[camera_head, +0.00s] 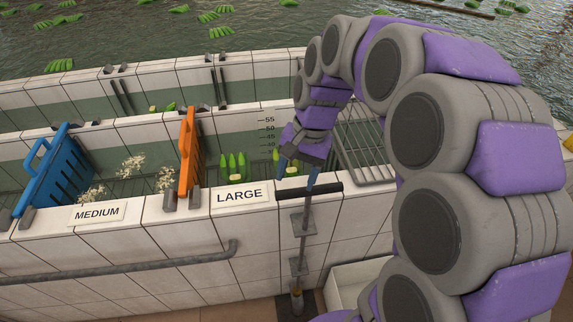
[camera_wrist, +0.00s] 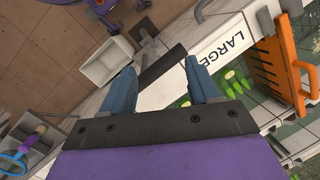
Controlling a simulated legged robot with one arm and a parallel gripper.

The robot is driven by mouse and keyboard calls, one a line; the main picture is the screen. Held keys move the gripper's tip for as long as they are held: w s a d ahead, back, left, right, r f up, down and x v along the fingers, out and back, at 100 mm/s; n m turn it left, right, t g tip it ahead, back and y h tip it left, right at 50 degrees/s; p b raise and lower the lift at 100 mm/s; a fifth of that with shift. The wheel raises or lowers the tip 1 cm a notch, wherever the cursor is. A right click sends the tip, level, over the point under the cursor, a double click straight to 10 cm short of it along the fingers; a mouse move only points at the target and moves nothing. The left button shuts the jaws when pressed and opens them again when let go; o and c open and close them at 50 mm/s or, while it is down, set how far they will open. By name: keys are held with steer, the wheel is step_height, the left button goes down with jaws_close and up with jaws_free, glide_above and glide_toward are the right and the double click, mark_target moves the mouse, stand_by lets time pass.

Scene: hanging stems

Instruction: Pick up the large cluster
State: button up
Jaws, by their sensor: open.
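Green finger-like clusters stand in the water of the trough compartment labelled LARGE: one group (camera_head: 233,167) right of the orange gate, more partly hidden behind my gripper. In the wrist view, green pieces (camera_wrist: 237,80) show beyond the right finger. I cannot tell which one is the large cluster. My gripper (camera_head: 300,177) is open, pointing down over the front wall, right of the LARGE sign (camera_head: 239,195). In the wrist view its blue fingers (camera_wrist: 163,85) are spread around part of a black T-bar handle (camera_wrist: 163,66); whether they touch it is unclear.
The black bar (camera_head: 309,193) tops a grey rod on the wall's front. An orange slotted gate (camera_head: 187,150) and a blue one (camera_head: 50,170) divide the trough. A metal grate (camera_head: 366,150) lies right of my gripper. A white bin (camera_wrist: 106,60) stands on the floor.

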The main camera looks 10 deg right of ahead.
steer(key=w+f+m+p, duration=0.1)
steer(key=w+m, duration=0.2)
steer(key=w, duration=0.6)
steer(key=m+t, duration=0.1)
steer(key=m, duration=0.9)
glide_above(292, 170)
steer(key=d, duration=0.2)
steer(key=shift+y, duration=0.3)
steer(key=f, duration=1.2)
steer(key=f+p, duration=0.1)
steer(key=f, duration=1.2)
steer(key=shift+w+a+f, duration=0.15)
steer(key=shift+w+f, duration=0.05)
steer(key=shift+f, duration=0.1)
steer(key=b+x, duration=0.2)
steer(key=x, duration=0.3)
steer(key=shift+a, duration=0.1)
steer(key=shift+c, duration=0.4)
jaws_close()
